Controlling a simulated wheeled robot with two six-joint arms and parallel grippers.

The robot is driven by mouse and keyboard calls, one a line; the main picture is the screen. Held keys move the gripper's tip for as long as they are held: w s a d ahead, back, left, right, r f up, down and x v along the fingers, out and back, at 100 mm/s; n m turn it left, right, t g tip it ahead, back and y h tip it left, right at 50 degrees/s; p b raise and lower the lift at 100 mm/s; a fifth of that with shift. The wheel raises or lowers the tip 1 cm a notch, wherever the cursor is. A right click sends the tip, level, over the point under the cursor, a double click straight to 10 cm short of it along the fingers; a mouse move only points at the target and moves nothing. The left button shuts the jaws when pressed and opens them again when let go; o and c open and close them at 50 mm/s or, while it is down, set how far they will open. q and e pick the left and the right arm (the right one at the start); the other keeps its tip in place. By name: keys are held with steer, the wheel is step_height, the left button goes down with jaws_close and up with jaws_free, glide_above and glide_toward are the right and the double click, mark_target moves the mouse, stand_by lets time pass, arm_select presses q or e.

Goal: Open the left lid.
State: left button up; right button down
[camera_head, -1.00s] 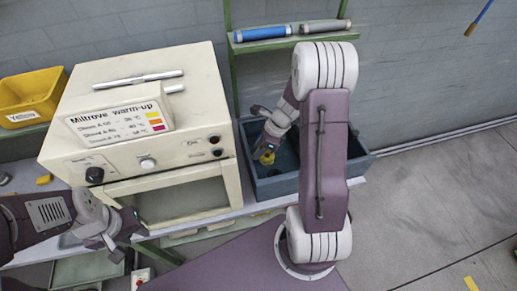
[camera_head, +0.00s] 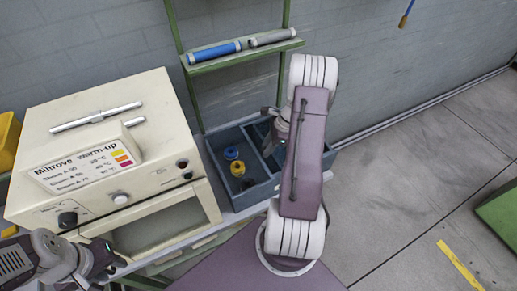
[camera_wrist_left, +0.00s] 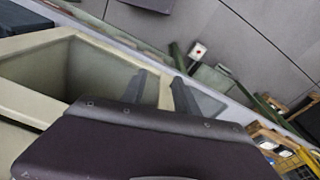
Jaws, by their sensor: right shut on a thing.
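No left lid can be clearly made out in these views. A blue-grey divided bin (camera_head: 263,194) stands right of the cream warm-up machine. Its left compartment is open from above and shows a blue round piece (camera_head: 231,153) and a yellow one (camera_head: 237,168). My right gripper (camera_head: 268,142) is over the middle of the bin, near the divider, jaws shut. What it holds is too small and partly hidden to tell. My left gripper (camera_head: 108,265) is low in front of the machine; in the left wrist view its fingers (camera_wrist_left: 160,90) are apart with nothing between them.
The cream machine (camera_head: 75,110) has knobs and a recessed front opening beside my left gripper. A green shelf (camera_head: 245,55) above the bin carries a blue tube (camera_head: 213,52) and a grey tube (camera_head: 272,38). A yellow bin (camera_head: 8,140) is at far left. Floor at right is mostly clear.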

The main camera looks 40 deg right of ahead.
steer(key=shift+d+r, duration=0.1)
steer(key=shift+d, duration=0.1)
steer(key=c, duration=1.3)
jaws_free()
steer(key=shift+c, duration=0.2)
steer(key=shift+o, duration=1.2)
steer(key=shift+a, duration=0.15)
steer(key=b+v, duration=0.1)
steer(key=v, duration=0.8)
